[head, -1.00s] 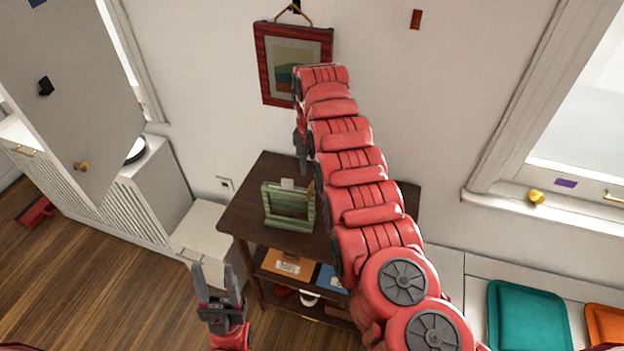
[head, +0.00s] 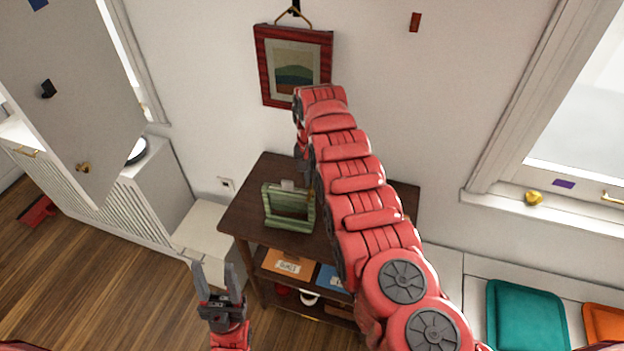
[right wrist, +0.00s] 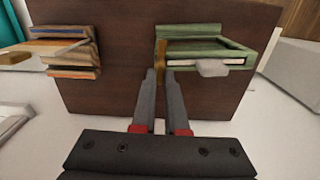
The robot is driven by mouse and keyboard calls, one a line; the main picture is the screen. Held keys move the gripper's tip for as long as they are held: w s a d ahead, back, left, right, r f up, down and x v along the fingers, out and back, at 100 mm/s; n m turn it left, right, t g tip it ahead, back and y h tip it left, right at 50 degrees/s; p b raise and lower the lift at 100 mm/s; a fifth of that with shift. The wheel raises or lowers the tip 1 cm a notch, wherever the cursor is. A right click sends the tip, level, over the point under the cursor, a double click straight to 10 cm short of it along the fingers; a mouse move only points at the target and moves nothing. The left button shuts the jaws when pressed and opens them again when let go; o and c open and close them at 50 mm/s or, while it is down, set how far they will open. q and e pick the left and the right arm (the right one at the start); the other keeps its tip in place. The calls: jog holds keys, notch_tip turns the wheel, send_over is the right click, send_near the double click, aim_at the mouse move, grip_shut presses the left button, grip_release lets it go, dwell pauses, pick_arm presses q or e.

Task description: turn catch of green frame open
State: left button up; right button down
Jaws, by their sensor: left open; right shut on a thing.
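The green frame (head: 289,221) stands on the dark wooden table, with a pale tab (head: 288,184) at its top. In the right wrist view the green frame (right wrist: 208,45) is right of the fingers. Its narrow brass catch (right wrist: 160,58) is at the frame's side edge, between my right fingertips. My right gripper (right wrist: 159,76) is shut on the catch. In the head view my right arm hides most of that gripper (head: 304,172). My left gripper (head: 217,278) is open and empty, low in front of the table and apart from the frame.
A striped orange and blue frame (right wrist: 72,58) is on the same table (head: 246,205). A red-framed picture (head: 264,75) hangs on the wall behind. Folders lie on the shelf below, including an orange one (head: 288,264). A teal cushion (head: 527,315) lies at right.

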jog(key=shift+w+f+n+b, duration=0.1)
jog(key=shift+f+n+b, duration=0.2)
jog(key=shift+n+b, duration=0.6)
jog(key=shift+b, duration=0.5)
jog(key=shift+r, duration=0.3)
jog(key=c, duration=0.9)
grip_release()
jog(key=shift+c, duration=0.2)
jog(key=shift+r, duration=0.1)
